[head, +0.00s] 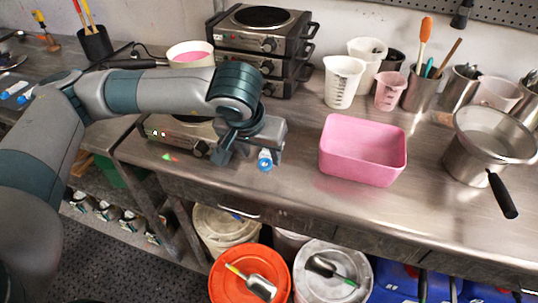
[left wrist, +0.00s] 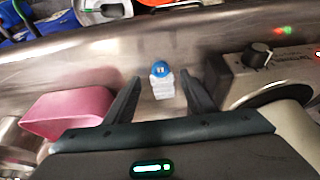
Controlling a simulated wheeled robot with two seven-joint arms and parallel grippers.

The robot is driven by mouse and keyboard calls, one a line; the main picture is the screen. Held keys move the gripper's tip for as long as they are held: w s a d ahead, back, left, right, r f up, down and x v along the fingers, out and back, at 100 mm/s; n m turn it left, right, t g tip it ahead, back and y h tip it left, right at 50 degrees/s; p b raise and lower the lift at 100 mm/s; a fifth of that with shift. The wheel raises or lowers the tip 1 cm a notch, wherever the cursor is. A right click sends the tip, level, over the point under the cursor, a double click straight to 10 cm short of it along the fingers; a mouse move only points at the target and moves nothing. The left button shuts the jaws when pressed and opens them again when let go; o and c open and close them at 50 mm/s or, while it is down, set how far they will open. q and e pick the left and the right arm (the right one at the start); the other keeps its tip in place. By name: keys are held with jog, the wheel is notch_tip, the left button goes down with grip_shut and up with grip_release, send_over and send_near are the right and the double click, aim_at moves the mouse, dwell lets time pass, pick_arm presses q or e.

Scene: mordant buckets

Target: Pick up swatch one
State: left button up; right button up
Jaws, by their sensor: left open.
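A small white piece with a blue end, which I take to be swatch one (head: 265,160), lies on the steel bench by its front edge. It also shows in the left wrist view (left wrist: 161,82), with its blue end toward the bench edge. Its label is too small to read. My left gripper (head: 246,156) is open above the bench at the swatch. In the left wrist view the swatch appears between the two spread fingers, with a gap on both sides. I cannot tell how far above it the fingertips are. My right gripper is not in view.
A pink tub (head: 362,170) stands right of the gripper. A hot plate (head: 170,134) is close on the left, partly behind my arm. Stacked hot plates (head: 262,45) stand behind. A steel pot (head: 480,160) is far right. Buckets, one with an orange lid (head: 232,288), stand below the bench edge.

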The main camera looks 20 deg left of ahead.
aim_at(265, 162)
pick_arm(q)
jog(key=shift+w+f+p, duration=0.3)
jog(key=shift+f+p, duration=0.05)
jog(key=shift+f, duration=0.05)
jog(key=p+x, duration=0.1)
jog(key=x, duration=0.1)
jog(key=shift+w+f, duration=0.3)
jog(key=shift+f, duration=0.05)
jog(key=shift+w+f, duration=0.25)
jog(key=shift+f, duration=0.35)
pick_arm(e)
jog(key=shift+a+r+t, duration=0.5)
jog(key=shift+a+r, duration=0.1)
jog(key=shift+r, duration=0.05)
pick_arm(q)
jog(key=c, duration=1)
